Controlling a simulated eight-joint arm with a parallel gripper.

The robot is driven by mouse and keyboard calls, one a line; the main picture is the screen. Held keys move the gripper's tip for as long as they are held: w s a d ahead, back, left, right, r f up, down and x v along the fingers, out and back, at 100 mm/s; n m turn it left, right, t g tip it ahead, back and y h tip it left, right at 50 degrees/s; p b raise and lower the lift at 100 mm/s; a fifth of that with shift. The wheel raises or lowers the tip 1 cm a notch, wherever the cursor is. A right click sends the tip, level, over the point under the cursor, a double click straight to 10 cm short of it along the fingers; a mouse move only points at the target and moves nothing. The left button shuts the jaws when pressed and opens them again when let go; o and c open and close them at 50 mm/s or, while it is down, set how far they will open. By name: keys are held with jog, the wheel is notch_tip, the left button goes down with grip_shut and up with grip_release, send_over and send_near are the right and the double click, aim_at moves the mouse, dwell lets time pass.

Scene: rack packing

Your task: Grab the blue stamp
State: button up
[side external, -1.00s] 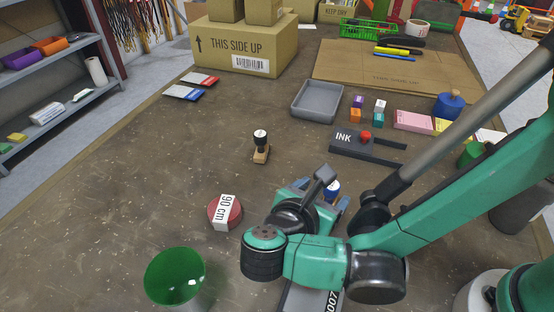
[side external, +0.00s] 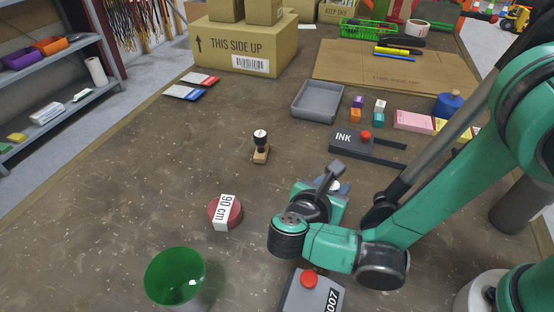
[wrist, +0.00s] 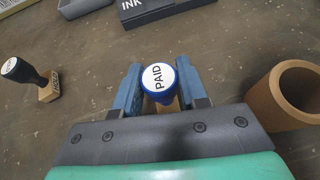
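The blue stamp (wrist: 158,80) shows in the wrist view, with a round white top marked PAID, a blue rim and a tan base partly hidden below. My gripper (wrist: 158,88) has its two blue fingers apart, one on each side of the stamp's head. I cannot tell whether either finger touches it. In the side external view my gripper (side external: 334,187) is low over the table and my wrist hides most of the stamp.
A black-handled stamp (side external: 261,148) stands to the left; it also shows in the wrist view (wrist: 30,77). A brown tube (wrist: 300,92) stands close on the right. The INK pad (side external: 352,146) lies beyond.

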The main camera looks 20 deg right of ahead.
grip_shut()
